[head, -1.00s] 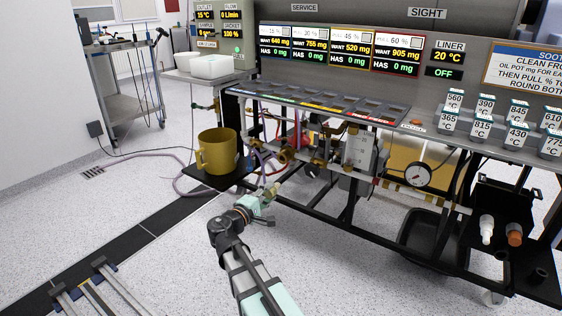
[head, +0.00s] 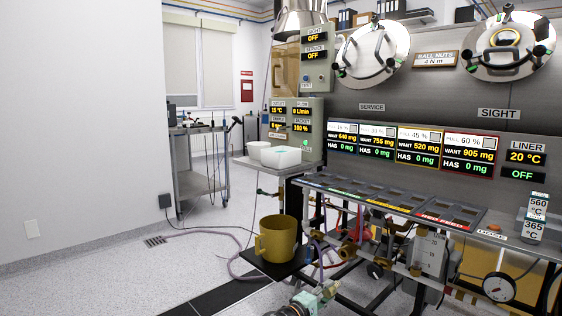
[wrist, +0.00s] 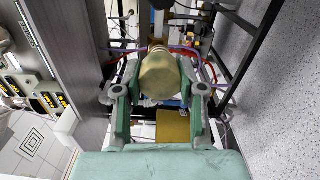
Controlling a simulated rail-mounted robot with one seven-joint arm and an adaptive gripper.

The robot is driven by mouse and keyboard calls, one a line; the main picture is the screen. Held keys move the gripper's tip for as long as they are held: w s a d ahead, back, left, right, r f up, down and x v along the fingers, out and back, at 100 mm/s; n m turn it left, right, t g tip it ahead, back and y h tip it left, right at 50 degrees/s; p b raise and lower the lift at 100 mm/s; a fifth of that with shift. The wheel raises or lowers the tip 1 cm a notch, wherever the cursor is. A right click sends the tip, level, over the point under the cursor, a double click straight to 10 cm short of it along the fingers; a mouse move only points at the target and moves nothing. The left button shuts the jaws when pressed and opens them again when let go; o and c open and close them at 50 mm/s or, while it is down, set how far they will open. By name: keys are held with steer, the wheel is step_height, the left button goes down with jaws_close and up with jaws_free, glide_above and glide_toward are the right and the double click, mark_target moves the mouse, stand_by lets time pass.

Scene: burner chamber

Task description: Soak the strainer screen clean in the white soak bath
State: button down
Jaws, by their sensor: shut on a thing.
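My gripper (wrist: 160,90) is shut on a brass cap-like piece (wrist: 160,72), which fills the space between its two green fingers in the wrist view. In the head view my gripper (head: 322,293) is at the bottom edge, in front of the rig's brass pipework (head: 347,250). I cannot tell whether the brass piece is still joined to the pipework. Two white open vessels stand on the side shelf: a nearer box-like bath (head: 281,157) and a smaller one (head: 257,150) at its left. The strainer screen cannot be made out in either view.
A brass-coloured mug (head: 277,240) stands on a low black shelf left of the pipework. A row of dark trays (head: 390,197) runs along the rig's front edge. A pressure gauge (head: 498,287) is at lower right. A grey cart (head: 200,165) stands behind.

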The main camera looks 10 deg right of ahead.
steer(key=shift+r, duration=0.1)
step_height(320, 180, up, 20)
steer(key=p, duration=1.3)
